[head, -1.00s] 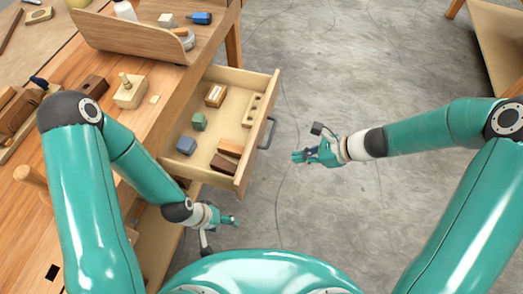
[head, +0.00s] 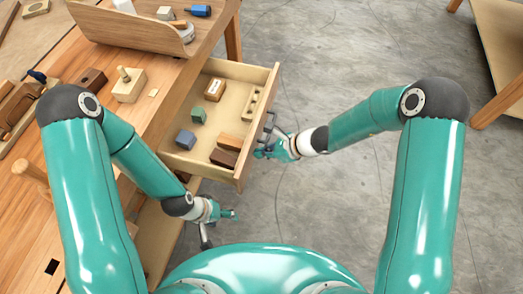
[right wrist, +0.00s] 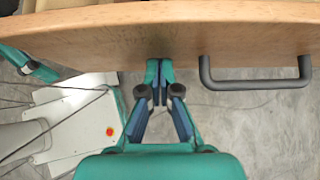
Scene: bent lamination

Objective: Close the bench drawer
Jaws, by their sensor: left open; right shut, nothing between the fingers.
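The bench drawer (head: 238,78) stands pulled out from the wooden bench (head: 130,112), its pale inside showing. Its dark bar handle (head: 271,120) is on the front face; in the right wrist view the handle (right wrist: 255,84) is to the right of my fingers. My right gripper (head: 259,153) is shut and empty at the drawer front. In the right wrist view its fingertips (right wrist: 159,66) meet the lower edge of the wooden front (right wrist: 200,30); I cannot tell whether they touch it. My left gripper (head: 233,214) is open and empty, below the drawer's near corner.
Inside the drawer lie a green block (head: 198,117), a blue block (head: 185,140), brown blocks (head: 224,157) and other small wooden pieces. A curved wooden tray (head: 130,32) stands on the bench. The concrete floor (head: 330,70) beyond the drawer is clear.

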